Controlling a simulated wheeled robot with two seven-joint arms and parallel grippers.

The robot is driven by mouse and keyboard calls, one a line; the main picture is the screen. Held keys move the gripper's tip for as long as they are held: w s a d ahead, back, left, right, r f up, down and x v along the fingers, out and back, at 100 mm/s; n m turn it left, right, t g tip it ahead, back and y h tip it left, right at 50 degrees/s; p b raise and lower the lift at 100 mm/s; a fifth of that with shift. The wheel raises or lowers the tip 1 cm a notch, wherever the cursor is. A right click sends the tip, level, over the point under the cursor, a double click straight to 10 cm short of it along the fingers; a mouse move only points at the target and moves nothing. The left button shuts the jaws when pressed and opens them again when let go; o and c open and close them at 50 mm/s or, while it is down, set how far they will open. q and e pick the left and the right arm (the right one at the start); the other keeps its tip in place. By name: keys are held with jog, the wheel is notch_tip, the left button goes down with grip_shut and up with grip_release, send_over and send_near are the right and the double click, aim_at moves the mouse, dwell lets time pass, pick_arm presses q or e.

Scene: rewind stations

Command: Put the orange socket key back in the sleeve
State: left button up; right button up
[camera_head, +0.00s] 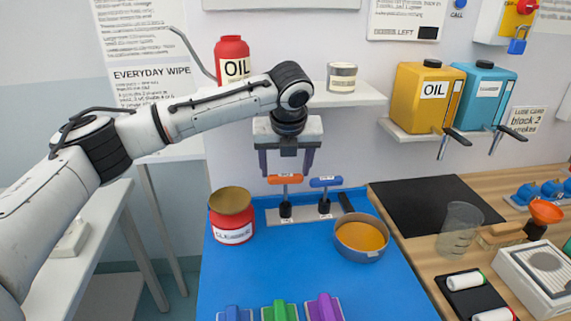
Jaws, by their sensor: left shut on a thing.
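The orange socket key (285,179) has a T-shaped handle and stands upright at the back of the blue mat (290,275). My left gripper (286,172) points down over it, with its two fingers at the ends of the handle, shut on it. The key's shaft runs down to a black sleeve (285,210) on a grey base plate. I cannot tell how deep the shaft sits in the sleeve. A blue key (325,182) stands upright in the sleeve just to the right. My right gripper is not in view.
A red tin (232,234) with a brass top stands left of the sleeves. A bowl of orange stuff (361,238) stands to the right. Purple, green and blue blocks lie at the mat's front. A shelf (345,96) with a can is behind. The mat's middle is clear.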

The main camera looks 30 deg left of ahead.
pick_arm(q)
jog(key=shift+f, duration=0.8)
jog(key=o, duration=1.2)
jog(key=shift+o, duration=0.2)
jog(key=shift+r, duration=3.5)
